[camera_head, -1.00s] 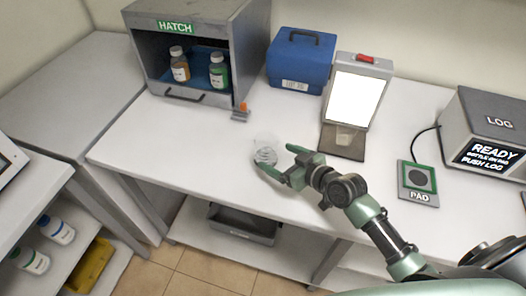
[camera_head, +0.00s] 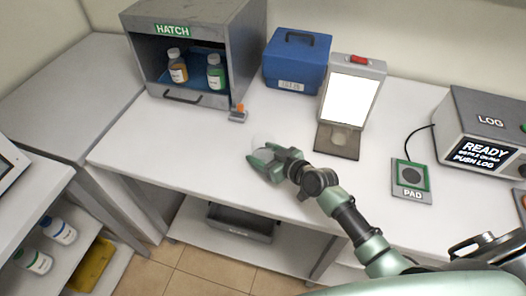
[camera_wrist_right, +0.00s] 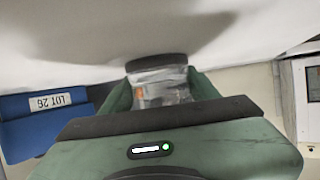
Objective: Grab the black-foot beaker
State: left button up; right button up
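The clear beaker (camera_head: 263,141) is at the front middle of the white table, faint in the head view and partly hidden by my right gripper (camera_head: 268,157). In the right wrist view, which looks upside down, the beaker's glass body (camera_wrist_right: 162,90) sits between the two green fingers. Its black foot (camera_wrist_right: 157,62) points toward the tabletop. The fingers lie against both sides of the glass, shut on it. I cannot tell whether the foot touches the table. My left gripper is not in view.
Behind are a grey HATCH cabinet (camera_head: 247,50) with two bottles, a blue case (camera_head: 297,62) and a lit panel stand (camera_head: 350,95). At the right are the PAD (camera_head: 411,180) and the LOG box (camera_head: 480,130). Bare table (camera_head: 180,140) lies left of the gripper.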

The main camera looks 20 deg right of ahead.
jog(key=shift+c, duration=1.4)
jog(key=shift+r, duration=0.1)
